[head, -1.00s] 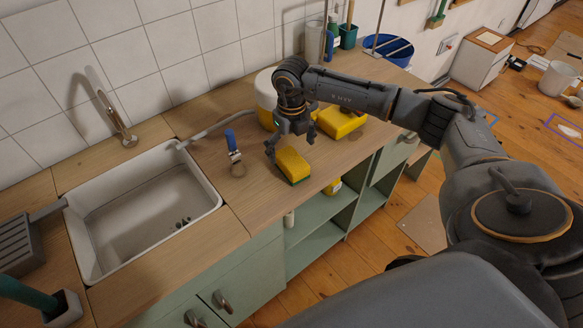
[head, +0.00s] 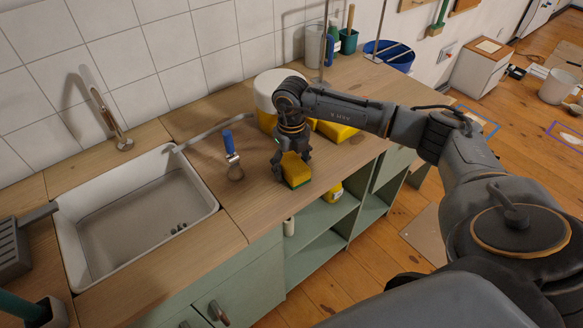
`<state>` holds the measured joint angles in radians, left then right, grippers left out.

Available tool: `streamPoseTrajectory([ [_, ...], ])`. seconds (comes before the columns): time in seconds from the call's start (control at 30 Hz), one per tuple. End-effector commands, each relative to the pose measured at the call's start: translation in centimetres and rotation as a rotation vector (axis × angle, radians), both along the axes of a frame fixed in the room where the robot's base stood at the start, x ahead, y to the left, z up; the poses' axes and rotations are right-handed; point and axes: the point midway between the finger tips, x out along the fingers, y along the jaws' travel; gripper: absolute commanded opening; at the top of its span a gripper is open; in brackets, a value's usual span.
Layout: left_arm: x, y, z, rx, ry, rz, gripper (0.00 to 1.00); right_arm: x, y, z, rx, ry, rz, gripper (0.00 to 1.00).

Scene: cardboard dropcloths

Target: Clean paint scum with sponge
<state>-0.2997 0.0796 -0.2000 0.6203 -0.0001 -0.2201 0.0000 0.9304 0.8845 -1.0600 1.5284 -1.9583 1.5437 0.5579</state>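A yellow sponge with a green underside (head: 296,172) is on the wooden countertop, right of the sink, near the front edge. My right gripper (head: 292,160) reaches down over it, with fingers close against both sides, and looks shut on it. The sponge still appears to be at counter level. The white sink (head: 130,215) is at the left, with several small dark spots around its drain; I cannot tell whether they are paint scum. White patches lie inside blue and purple outlines on the floor at the far right. My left gripper is not in view.
A blue-handled tool (head: 231,155) stands or lies between sink and sponge. A white and yellow container (head: 266,90) and a yellow object (head: 338,131) are behind my gripper. A blue bucket (head: 392,55) is at the back. A grey rack (head: 18,248) is left of the sink.

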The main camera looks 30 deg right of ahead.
Motion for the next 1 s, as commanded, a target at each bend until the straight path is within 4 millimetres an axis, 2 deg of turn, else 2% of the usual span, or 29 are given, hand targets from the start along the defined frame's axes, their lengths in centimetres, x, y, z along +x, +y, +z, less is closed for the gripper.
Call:
streamPoseTrajectory([
  [0.03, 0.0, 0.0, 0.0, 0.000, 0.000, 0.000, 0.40, 0.0, 0.0, 0.0, 0.000, 0.000, 0.000, 0.51],
  [0.13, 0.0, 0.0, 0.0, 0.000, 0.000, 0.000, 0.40, 0.0, 0.0, 0.0, 0.000, 0.000, 0.000, 0.31],
  [0.17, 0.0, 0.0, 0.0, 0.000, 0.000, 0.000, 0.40, 0.0, 0.0, 0.0, 0.000, 0.000, 0.000, 0.28],
  [0.43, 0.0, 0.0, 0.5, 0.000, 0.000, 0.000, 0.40, 0.0, 0.0, 0.7, 0.000, 0.000, 0.000, 0.28],
  [1.0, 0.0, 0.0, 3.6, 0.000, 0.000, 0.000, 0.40, 0.0, 0.0, 5.4, 0.000, -0.001, 0.000, 0.28],
])
